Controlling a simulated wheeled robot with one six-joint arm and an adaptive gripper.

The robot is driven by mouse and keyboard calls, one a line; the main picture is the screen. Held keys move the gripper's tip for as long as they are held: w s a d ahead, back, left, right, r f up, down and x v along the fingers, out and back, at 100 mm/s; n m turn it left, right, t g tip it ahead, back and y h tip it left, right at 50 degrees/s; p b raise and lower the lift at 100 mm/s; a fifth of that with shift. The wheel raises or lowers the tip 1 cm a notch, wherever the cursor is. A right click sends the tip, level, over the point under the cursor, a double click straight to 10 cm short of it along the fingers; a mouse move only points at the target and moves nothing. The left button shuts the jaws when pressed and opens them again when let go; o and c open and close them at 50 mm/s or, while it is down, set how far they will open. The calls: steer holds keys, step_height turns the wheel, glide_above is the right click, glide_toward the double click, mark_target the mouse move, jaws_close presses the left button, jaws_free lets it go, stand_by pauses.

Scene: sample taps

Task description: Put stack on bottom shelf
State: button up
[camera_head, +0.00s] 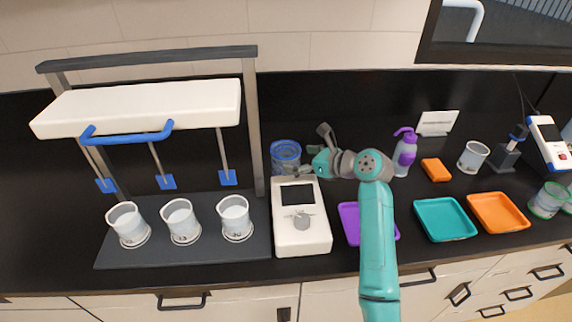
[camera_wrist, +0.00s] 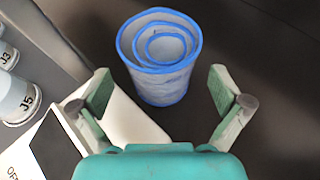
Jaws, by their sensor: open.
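A stack of nested cups with blue rims (camera_head: 286,157) stands on the black counter behind the white device. In the wrist view the stack (camera_wrist: 160,75) stands upright, with several rims nested inside one another. My gripper (camera_wrist: 165,95) is open, its two fingers spread to the left and right of the picture, with the stack ahead of and between them, apart from both. In the head view my gripper (camera_head: 312,170) is beside the stack at its right, partly hidden by my own arm. No shelf can be clearly made out in either view.
A white device with a screen and dial (camera_head: 302,232) stands in front of the stack. At left, a paddle stirrer frame (camera_head: 150,105) rises over several labelled beakers (camera_head: 181,222). Purple (camera_head: 350,222), teal (camera_head: 444,220) and orange (camera_head: 497,213) trays lie at right, near a purple-topped bottle (camera_head: 404,155).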

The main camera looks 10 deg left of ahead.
mark_target(280, 155)
steer(key=shift+x, duration=2.6)
steer(key=shift+a+r, duration=0.1)
steer(key=shift+r, duration=0.1)
steer(key=c, duration=1)
step_height(280, 155, up, 10)
steer(key=shift+c, duration=0.2)
